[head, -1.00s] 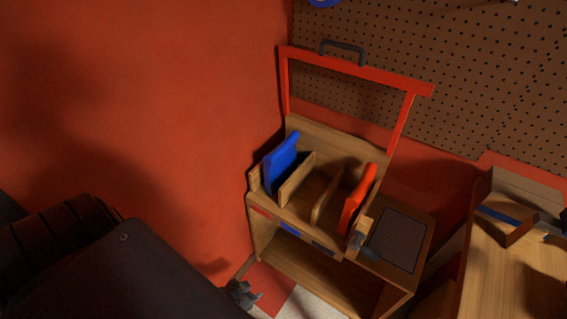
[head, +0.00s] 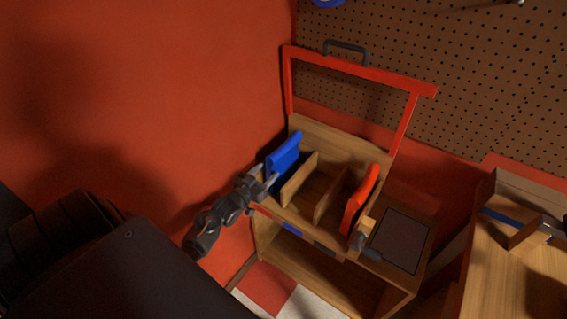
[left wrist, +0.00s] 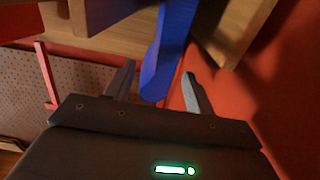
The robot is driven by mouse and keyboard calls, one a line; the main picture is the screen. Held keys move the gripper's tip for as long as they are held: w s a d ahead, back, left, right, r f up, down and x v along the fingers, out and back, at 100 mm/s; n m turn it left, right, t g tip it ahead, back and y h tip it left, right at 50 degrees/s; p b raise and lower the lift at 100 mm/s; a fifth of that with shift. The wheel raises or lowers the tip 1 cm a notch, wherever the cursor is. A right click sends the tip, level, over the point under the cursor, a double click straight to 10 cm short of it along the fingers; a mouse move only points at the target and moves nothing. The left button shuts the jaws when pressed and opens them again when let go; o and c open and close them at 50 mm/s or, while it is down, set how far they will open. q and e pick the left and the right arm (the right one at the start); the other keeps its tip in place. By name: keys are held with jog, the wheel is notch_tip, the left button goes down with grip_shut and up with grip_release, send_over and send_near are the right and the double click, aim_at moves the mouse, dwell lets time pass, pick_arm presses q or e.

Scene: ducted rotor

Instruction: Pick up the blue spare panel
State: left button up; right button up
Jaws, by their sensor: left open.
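The blue spare panel (head: 284,153) stands upright in the left slot of the wooden rack (head: 312,247). My left gripper (head: 268,178) is at the panel's near lower left side in the head view. In the left wrist view the blue panel (left wrist: 167,55) comes down edge-on between the two open fingers of my left gripper (left wrist: 157,93). A gap shows on each side of the panel, so the fingers are not closed on it. The panel's lower part is hidden in the head view by the gripper and slot. My right gripper is not in view.
A red panel (head: 360,200) stands in the rack's right slot, with wooden dividers (head: 330,193) between. A red frame with a dark handle (head: 346,46) rises behind. A red wall (head: 150,90) is close on the left. A wooden table (head: 510,270) stands at right.

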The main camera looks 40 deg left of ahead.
aim_at(276, 162)
pick_arm(q)
jog(key=shift+w+a+p, duration=0.2)
jog(key=shift+w+p, duration=0.1)
jog(key=shift+w, duration=3.15)
jog(key=shift+r, duration=0.1)
jog(key=shift+c, duration=0.3)
